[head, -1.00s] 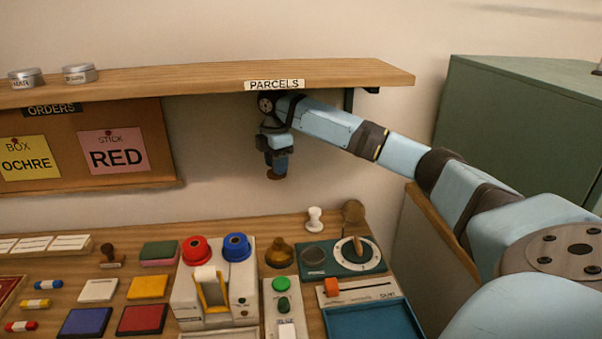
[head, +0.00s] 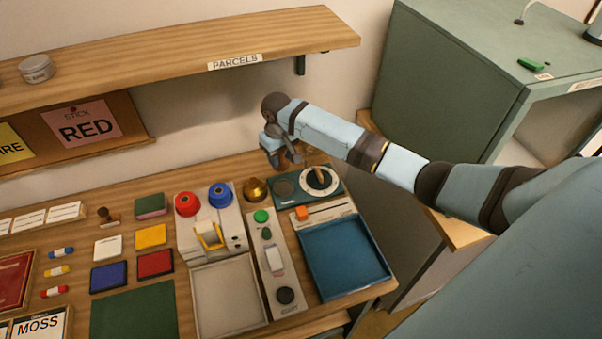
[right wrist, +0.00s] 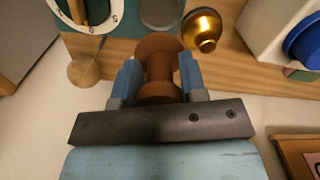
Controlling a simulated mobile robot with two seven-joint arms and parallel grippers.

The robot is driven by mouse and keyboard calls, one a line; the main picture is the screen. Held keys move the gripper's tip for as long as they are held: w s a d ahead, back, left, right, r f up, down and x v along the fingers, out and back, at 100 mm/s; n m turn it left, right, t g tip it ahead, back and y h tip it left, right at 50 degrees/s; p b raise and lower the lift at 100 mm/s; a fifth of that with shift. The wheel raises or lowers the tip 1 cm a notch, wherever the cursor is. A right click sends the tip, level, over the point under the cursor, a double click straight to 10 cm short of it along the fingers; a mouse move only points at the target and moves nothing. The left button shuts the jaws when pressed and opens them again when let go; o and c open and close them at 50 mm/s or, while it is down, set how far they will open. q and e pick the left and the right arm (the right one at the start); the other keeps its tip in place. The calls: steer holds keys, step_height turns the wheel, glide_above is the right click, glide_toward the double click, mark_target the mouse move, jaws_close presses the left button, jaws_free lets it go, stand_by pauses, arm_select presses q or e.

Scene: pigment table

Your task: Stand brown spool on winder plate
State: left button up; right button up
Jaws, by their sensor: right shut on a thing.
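The brown spool (right wrist: 160,68) is between the two blue fingers of my right gripper (right wrist: 158,82) in the right wrist view, its flanges showing above and below them. In the head view my right gripper (head: 283,160) is over the table's back edge, behind the teal unit; I cannot clearly make out the spool there. The teal unit carries a grey round plate (head: 284,188), which looks like the winder plate, beside a white dial (head: 319,181). The plate is bare, and in the right wrist view it lies just beyond the spool (right wrist: 162,12). My left gripper is out of view.
A brass knob-like piece (head: 255,189) stands left of the plate. Red (head: 187,204) and blue (head: 220,195) spools stand on a white machine farther left. A round wooden piece (right wrist: 84,70) is near the gripper. The parcels shelf (head: 200,50) hangs above; a blue tray (head: 343,258) is in front.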

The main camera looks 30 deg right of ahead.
glide_above(283, 188)
step_height(283, 188, down, 6)
steer(key=shift+s+f, duration=0.1)
steer(key=shift+f+p, duration=0.3)
steer(key=shift+f, duration=1.75)
steer(key=shift+f, duration=0.15)
steer(key=o, duration=0.9)
